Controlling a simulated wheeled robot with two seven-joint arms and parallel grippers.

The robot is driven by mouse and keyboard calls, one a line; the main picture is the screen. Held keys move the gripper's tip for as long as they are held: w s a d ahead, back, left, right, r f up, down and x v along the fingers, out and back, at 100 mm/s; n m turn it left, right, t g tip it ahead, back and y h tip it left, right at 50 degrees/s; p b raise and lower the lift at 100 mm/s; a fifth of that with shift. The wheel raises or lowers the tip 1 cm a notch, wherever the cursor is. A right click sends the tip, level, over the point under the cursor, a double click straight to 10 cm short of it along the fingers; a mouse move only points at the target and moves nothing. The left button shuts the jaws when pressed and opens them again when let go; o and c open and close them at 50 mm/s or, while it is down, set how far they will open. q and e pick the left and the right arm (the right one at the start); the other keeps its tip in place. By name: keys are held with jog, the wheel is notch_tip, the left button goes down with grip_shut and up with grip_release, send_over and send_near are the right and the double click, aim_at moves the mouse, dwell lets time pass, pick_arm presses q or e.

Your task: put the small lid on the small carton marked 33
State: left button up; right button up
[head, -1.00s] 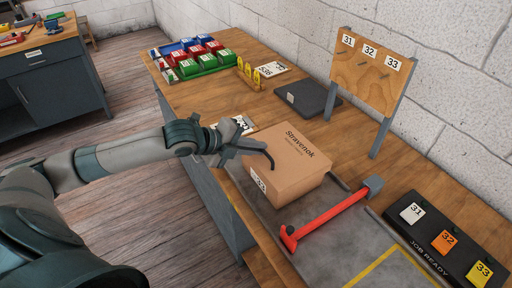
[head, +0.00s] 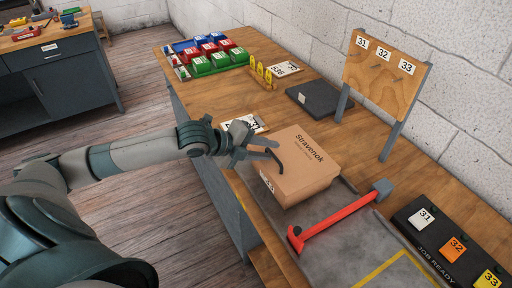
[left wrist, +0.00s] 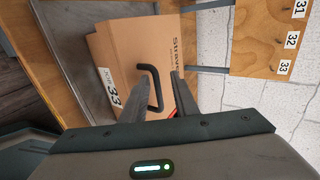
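The brown carton (head: 300,185) printed "Stravenok" sits near the middle of the bench, and its label reads 33 in the left wrist view (left wrist: 113,97). My left gripper (head: 258,150) is at the carton's left side. In the left wrist view its two fingers (left wrist: 158,95) stand apart before the carton. A black bent rod or handle (head: 279,158) shows by the fingertips, and between the fingers in the left wrist view (left wrist: 158,90). I cannot tell what it is attached to. I cannot make out a separate small lid. My right gripper is not in view.
A red bar tool (head: 340,217) lies on the grey mat (head: 330,255) in front of the carton. A dark flat box (head: 312,100) and a numbered hook board (head: 383,75) stand behind. Coloured bins (head: 210,65) sit at the far end.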

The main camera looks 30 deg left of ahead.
pick_arm(q)
jog(key=shift+s+r, duration=0.1)
jog(key=shift+s+a+r, duration=0.25)
jog(key=shift+s+a, duration=0.1)
jog(key=shift+s, duration=0.05)
jog(key=b+v, duration=0.4)
jog(key=v, duration=0.6)
jog(key=shift+s+r, duration=0.2)
jog(key=shift+s, duration=0.05)
jog(key=shift+a, duration=0.1)
dwell(0.3)
dwell(0.4)
